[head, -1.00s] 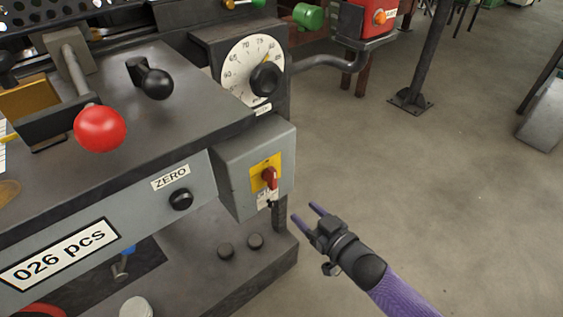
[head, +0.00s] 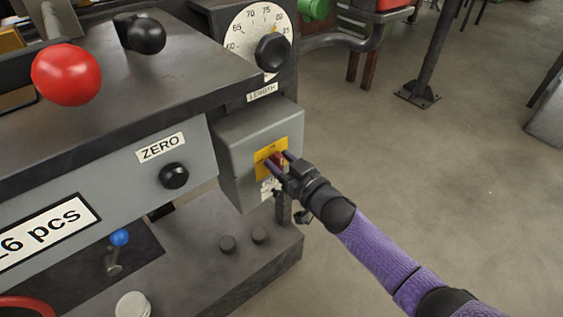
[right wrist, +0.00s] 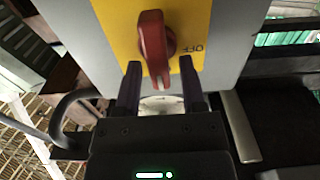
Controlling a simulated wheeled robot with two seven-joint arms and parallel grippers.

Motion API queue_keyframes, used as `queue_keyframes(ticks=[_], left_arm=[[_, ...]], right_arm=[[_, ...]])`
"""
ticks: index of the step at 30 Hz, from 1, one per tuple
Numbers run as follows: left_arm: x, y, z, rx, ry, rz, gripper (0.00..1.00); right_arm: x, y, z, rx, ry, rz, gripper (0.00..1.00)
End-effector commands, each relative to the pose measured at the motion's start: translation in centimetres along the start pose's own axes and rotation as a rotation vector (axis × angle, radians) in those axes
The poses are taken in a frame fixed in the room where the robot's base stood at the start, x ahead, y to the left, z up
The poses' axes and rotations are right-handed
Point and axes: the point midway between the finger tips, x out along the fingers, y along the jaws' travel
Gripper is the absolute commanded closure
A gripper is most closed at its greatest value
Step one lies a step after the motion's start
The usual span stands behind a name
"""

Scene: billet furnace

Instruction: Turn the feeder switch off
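The feeder switch is a red rotary handle (right wrist: 153,45) on a yellow plate (right wrist: 120,22), fixed to a grey box (head: 228,165) on the machine's front. In the head view the plate (head: 281,146) shows, but the handle is partly hidden by my right gripper (head: 275,158). In the right wrist view the handle's narrow end points down towards the open right gripper (right wrist: 161,80), between its two fingers. An OFF label shows at the handle's right there, upside down. I cannot tell if the fingers touch the handle. My left gripper is out of view.
Above the box is a round dial with a black knob (head: 272,53). A black ZERO knob (head: 174,176) sits left of the box, and a red ball lever (head: 67,75) stands further left. Open floor (head: 430,180) lies to the right.

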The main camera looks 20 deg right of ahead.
Motion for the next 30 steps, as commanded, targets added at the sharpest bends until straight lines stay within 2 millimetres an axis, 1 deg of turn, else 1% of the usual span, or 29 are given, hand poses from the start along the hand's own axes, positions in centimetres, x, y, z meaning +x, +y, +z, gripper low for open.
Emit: queue_keyframes(ticks=[1, 2, 3, 5, 6, 7, 14, 20, 26, 30], left_arm=[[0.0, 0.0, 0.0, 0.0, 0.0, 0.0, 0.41], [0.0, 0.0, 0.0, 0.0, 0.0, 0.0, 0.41], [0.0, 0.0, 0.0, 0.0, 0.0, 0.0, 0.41], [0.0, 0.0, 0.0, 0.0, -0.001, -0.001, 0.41], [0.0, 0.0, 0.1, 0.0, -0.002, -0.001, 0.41], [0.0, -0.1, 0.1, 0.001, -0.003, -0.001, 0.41], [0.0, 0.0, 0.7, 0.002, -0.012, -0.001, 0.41], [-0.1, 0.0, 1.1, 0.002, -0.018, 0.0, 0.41], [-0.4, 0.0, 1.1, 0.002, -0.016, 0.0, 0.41], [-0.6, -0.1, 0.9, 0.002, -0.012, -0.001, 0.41]], right_arm=[[0.0, 0.0, 0.0, 0.0, 0.0, 0.0, 0.61], [0.0, 0.0, 0.0, 0.0, 0.0, 0.0, 0.67], [0.0, 0.0, 0.0, 0.0, 0.0, 0.0, 0.76], [0.0, 0.0, 0.0, 0.0, 0.0, 0.0, 0.88], [0.0, 0.0, 0.0, 0.0, 0.0, 0.0, 0.97], [0.0, 0.0, 0.0, 0.0, 0.0, 0.0, 1.0], [0.0, 0.0, 0.0, -0.001, -0.001, 0.0, 1.0], [0.0, -0.1, 0.0, -0.038, 0.0, 0.0, 1.0], [0.0, -0.2, 0.0, -0.154, 0.0, 0.001, 1.0], [0.0, -0.4, 0.0, -0.275, -0.001, 0.002, 1.0]])
